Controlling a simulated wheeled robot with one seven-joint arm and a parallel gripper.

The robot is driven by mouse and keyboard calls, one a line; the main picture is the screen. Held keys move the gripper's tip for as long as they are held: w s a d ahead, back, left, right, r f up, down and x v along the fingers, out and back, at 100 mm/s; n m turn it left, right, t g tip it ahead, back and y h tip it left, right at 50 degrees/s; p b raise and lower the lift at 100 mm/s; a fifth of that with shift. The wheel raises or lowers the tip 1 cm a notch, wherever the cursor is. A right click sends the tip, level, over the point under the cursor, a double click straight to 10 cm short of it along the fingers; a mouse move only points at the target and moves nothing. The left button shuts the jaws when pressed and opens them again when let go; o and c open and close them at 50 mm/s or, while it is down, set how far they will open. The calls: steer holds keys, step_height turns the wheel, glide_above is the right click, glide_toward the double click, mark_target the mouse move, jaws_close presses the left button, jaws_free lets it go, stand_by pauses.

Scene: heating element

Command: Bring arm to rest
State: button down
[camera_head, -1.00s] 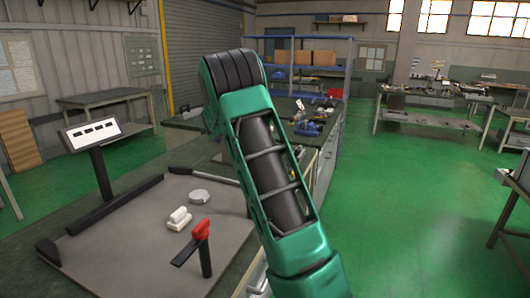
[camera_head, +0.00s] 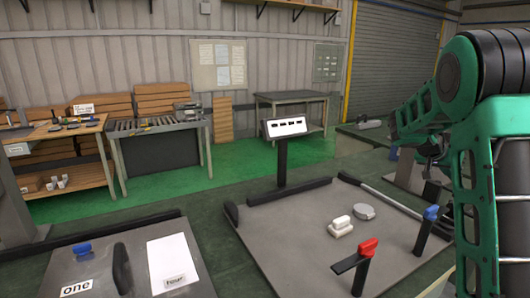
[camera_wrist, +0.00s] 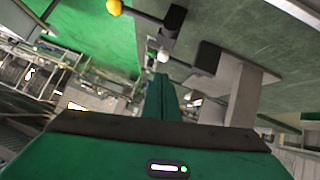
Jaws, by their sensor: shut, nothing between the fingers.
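My green and black arm fills the right side of the head view, folded with its upper joint near the top right corner. My gripper (camera_wrist: 162,95) shows in the wrist view as a green body with its narrow fingers together and nothing between them. In the head view the arm's far end is partly hidden behind its own links, so the fingers cannot be made out there.
A display stand (camera_head: 284,140) rises behind.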

steer(key=s+a+f+n+g+y, duration=0.1)
steer(key=s+a+f+y, duration=0.1)
steer(key=s+a, duration=0.7)
steer(key=s+a+f+n+y, duration=0.2)
steer(key=s+a+y, duration=0.3)
steer(key=s+a, duration=0.4)
steer(key=s+a+f+n+g+y, duration=0.1)
steer(key=s+a, duration=0.8)
steer(key=s, duration=1.1)
step_height(320, 180, down, 3)
steer(key=shift+s+r+n+g+y, duration=0.25)
steer(key=shift+n+y, duration=0.45)
steer(key=shift+y, duration=0.5)
steer(key=shift+w+f, duration=0.3)
steer(key=shift+w, duration=0.25)
